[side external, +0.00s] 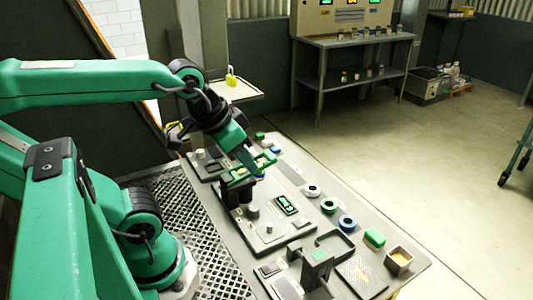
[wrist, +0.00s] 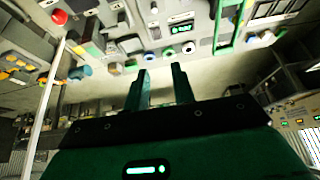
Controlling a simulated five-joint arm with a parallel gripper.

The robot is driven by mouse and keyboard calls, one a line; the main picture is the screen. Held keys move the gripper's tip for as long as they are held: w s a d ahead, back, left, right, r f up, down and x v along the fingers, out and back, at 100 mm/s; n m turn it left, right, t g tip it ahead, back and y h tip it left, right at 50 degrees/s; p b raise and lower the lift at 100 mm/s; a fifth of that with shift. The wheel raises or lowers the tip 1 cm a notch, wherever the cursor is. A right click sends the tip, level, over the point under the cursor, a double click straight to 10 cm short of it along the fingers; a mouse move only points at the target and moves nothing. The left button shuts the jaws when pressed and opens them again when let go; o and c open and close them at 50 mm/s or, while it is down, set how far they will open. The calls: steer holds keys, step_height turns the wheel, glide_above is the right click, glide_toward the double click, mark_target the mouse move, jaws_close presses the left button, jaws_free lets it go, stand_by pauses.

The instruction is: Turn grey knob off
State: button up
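A small grey knob (side external: 252,211) stands on a light grey control panel, left of a lit green display (side external: 287,204). A paler small knob (side external: 269,227) stands on the same panel, nearer the camera. My gripper (side external: 252,170) is above the table behind the grey knob, apart from it. In the wrist view my gripper (wrist: 163,82) has its two green fingers apart with nothing between them. The display (wrist: 181,29) shows at the top of the wrist view, with small knobs beside it; which is the grey one I cannot tell.
Several ring-shaped parts, including a green one (side external: 328,206) and a blue one (side external: 347,223), line the table's right side. A green block (side external: 374,238) and an open box (side external: 399,259) are near the front right. A dark block (side external: 231,196) stands by the knob.

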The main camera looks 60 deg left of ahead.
steer(key=o, duration=0.4)
steer(key=shift+w, duration=0.1)
steer(key=shift+c, duration=0.2)
steer(key=shift+o, duration=0.5)
steer(key=shift+w+a+f+m, duration=0.1)
steer(key=shift+a+f+m, duration=0.1)
steer(key=shift+m, duration=0.2)
steer(key=m+g, duration=0.6)
steer(key=m, duration=1.1)
glide_toward(254, 207)
steer(key=shift+d, duration=0.15)
steer(key=shift+a+f+m, duration=0.2)
steer(key=shift+f+m, duration=0.3)
steer(key=shift+f, duration=0.1)
steer(key=shift+f, duration=3.8)
